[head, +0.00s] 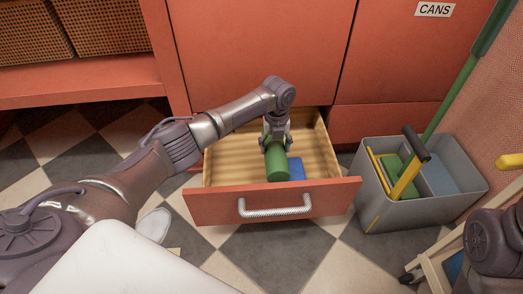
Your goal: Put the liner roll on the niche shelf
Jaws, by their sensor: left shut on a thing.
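The liner roll appears as a green cylinder (277,163) inside the open wooden drawer (222,158). My left gripper (274,141) points down into the drawer and is shut on the upper end of the green roll. A blue item (296,168) lies in the drawer just right of the roll. I cannot tell whether the roll touches the drawer floor. A red shelf (75,82) with wicker baskets (105,27) is at the upper left; I cannot tell whether it is the niche shelf. My right gripper is out of view.
The drawer's red front (225,208) with its metal handle (275,207) sticks out over the checkered floor. A grey bin (420,209) with cleaning tools stands right of it. A green pole (455,95) rises from the bin. A wooden frame (436,270) is at the lower right.

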